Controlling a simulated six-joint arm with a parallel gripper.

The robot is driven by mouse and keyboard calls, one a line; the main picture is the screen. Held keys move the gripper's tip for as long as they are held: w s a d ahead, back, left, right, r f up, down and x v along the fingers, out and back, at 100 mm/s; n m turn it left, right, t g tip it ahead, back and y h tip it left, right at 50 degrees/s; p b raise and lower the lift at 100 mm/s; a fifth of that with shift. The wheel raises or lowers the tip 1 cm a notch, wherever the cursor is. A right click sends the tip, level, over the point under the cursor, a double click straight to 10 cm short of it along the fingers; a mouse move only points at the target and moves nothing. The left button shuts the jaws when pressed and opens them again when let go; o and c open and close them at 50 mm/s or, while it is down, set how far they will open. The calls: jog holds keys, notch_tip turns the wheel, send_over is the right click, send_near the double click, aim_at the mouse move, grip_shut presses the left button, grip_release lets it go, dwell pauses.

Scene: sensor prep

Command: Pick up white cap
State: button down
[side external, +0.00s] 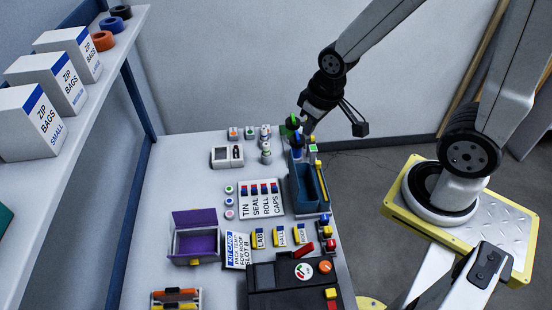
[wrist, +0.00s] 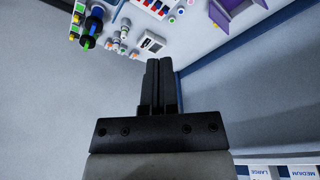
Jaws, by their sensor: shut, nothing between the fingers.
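My gripper (side external: 303,127) is above the back right of the table, near the blue bin. In the wrist view its two dark fingers (wrist: 158,64) lie together, shut and empty. I cannot single out a plain white cap. Small round white pieces with coloured centres (side external: 229,202) stand in a column left of the label card, and also show in the wrist view (wrist: 171,20), apart from my fingers. Small bottles with pale tops (side external: 266,152) stand at the back of the table, left of my gripper; they also show in the wrist view (wrist: 124,27).
A blue bin (side external: 307,190) with upright items stands on the right. A white two-part device (side external: 221,157), a label card (side external: 262,204), an open purple box (side external: 195,240) and a black case (side external: 275,285) occupy the table. A shelf (side external: 95,75) with boxes runs along the left.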

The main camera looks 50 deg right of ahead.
dwell(0.3)
jog(key=c, duration=0.5)
grip_release()
jog(key=shift+c, duration=0.2)
